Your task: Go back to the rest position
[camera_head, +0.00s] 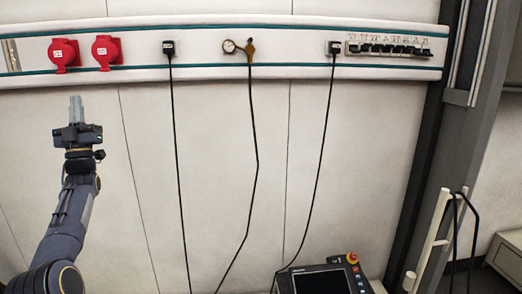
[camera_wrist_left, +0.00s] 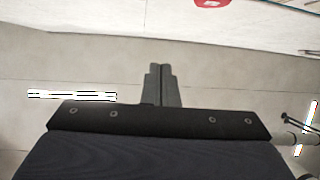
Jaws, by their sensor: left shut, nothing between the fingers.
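My left gripper (camera_head: 76,106) is raised at the left of the head view, in front of the pale wall and below the red sockets. Its fingers point up and are together with nothing between them. In the left wrist view the gripper (camera_wrist_left: 161,70) also shows its two grey fingers side by side and closed. My right gripper is not in view.
A white wall rail (camera_head: 210,70) carries two red sockets (camera_head: 64,54), a gauge (camera_head: 229,46) and plugs with hanging black cables (camera_head: 176,150). A control panel (camera_head: 322,280) with a red button stands at the bottom. A dark post (camera_head: 428,150) is at right.

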